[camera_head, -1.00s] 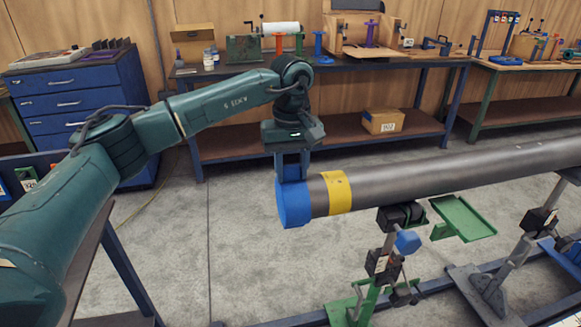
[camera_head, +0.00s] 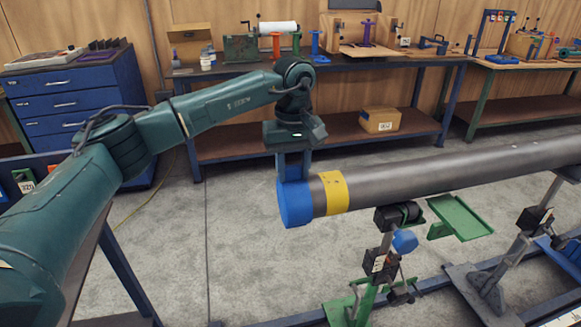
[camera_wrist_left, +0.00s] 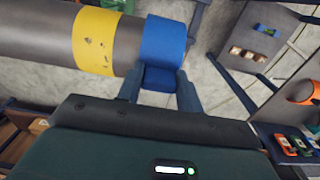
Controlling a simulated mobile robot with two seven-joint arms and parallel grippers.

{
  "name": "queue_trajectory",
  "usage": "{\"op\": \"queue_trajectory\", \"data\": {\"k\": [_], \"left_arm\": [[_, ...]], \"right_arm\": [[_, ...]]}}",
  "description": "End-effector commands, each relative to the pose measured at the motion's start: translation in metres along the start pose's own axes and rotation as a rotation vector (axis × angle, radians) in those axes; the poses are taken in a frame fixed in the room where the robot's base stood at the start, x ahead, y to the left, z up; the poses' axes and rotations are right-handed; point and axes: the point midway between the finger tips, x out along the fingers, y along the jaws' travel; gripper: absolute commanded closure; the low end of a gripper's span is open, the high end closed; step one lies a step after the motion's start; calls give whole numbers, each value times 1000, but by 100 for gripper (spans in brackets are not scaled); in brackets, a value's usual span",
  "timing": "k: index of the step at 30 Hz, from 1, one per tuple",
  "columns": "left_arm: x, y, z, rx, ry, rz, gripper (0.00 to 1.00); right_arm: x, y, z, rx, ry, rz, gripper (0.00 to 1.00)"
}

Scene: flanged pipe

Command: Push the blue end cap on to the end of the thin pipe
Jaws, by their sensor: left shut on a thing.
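The blue end cap (camera_head: 294,204) sits at the left end of the grey pipe (camera_head: 430,175), in line with it. It also shows in the left wrist view (camera_wrist_left: 164,42), against the pipe's end with a short grey stretch between it and the yellow band (camera_head: 334,193). My left gripper (camera_head: 292,176) comes down from above and is shut on the cap's blue upper tab, which shows between the fingers in the left wrist view (camera_wrist_left: 159,78). How far the cap covers the pipe end is hidden. My right gripper is not in view.
A roller stand (camera_head: 398,216) with a blue knob holds up the pipe right of the yellow band. A green tray (camera_head: 460,218) is beside it. A workbench (camera_head: 330,68) with tools stands behind, and a blue drawer cabinet (camera_head: 75,95) is at the back left.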

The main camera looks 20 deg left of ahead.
Motion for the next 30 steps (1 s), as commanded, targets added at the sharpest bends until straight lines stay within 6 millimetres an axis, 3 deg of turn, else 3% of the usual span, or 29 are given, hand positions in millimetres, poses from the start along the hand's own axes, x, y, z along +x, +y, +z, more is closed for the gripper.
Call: {"op": "queue_trajectory", "data": {"k": [22,23,30], "left_arm": [[0,7,0,1,1,1,99],[0,7,0,1,1,1,62],[0,7,0,0,1,1,42]], "right_arm": [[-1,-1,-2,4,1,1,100],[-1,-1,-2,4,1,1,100],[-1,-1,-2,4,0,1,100]]}}
